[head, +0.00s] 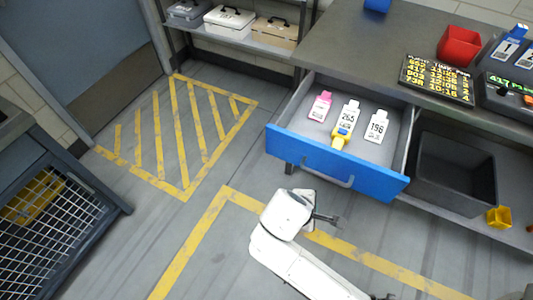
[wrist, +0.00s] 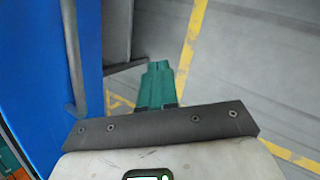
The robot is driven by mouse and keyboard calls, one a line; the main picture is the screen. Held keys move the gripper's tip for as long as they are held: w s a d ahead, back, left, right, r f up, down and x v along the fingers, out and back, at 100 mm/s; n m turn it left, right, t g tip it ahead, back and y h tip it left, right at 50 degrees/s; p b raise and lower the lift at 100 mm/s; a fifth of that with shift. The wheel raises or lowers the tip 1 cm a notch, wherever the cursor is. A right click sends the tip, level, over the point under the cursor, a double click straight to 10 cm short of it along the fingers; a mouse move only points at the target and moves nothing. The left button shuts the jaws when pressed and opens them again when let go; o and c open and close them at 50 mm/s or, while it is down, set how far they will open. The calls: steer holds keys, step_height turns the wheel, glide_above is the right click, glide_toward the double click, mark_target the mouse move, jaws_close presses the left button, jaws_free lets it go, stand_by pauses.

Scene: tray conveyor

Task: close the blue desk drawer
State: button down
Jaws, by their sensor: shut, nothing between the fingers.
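The blue desk drawer (head: 300,149) is pulled out from under the grey desk (head: 375,50) in the head view. A grey bar handle (head: 329,178) is on its blue front. Inside lie a pink tag (head: 320,106), two white numbered tags (head: 346,115) (head: 377,126) and a yellow object (head: 341,136). My gripper (head: 328,218) is shut and empty, in front of the drawer and apart from its front. In the wrist view, the teal fingers (wrist: 158,78) are together, with the blue front (wrist: 35,75) and handle (wrist: 72,60) to their left.
A dark grey bin (head: 455,175) sits under the desk, right of the drawer. A small yellow bin (head: 499,217) is beside it. A red bin (head: 459,46) and a number board (head: 437,80) stand on the desk. The yellow-striped floor (head: 185,130) left of the drawer is clear.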

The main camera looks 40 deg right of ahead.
steer(key=w+a+n+t+h+b, duration=0.2)
steer(key=w+a+n+h+b, duration=0.15)
steer(key=w+n+h, duration=0.35)
steer(key=n+t+h+b, duration=0.2)
steer(key=n+t+h, duration=0.15)
steer(key=n, duration=0.45)
glide_toward(278, 144)
steer(key=shift+t, duration=0.45)
steer(key=x, duration=0.3)
steer(key=b+x, duration=0.1)
steer(key=x, duration=0.3)
steer(key=shift+s+f, duration=0.15)
steer(key=shift+s, duration=0.1)
steer(key=shift+d, duration=0.1)
steer(key=shift+w+d, duration=0.15)
steer(key=shift+d, duration=0.4)
steer(key=b+x, duration=0.2)
steer(key=x, duration=0.7)
steer(key=b+x, duration=0.2)
steer(key=x, duration=0.6)
steer(key=b+x, duration=0.2)
steer(key=x, duration=0.7)
steer(key=shift+w+d+f, duration=0.15)
steer(key=shift+d+f, duration=0.1)
steer(key=shift+f, duration=0.1)
steer(key=shift+w+d+r, duration=0.1)
steer(key=shift+w+d, duration=0.1)
steer(key=shift+d, duration=0.45)
steer(key=shift+w+r, duration=0.15)
steer(key=shift+d+r, duration=0.1)
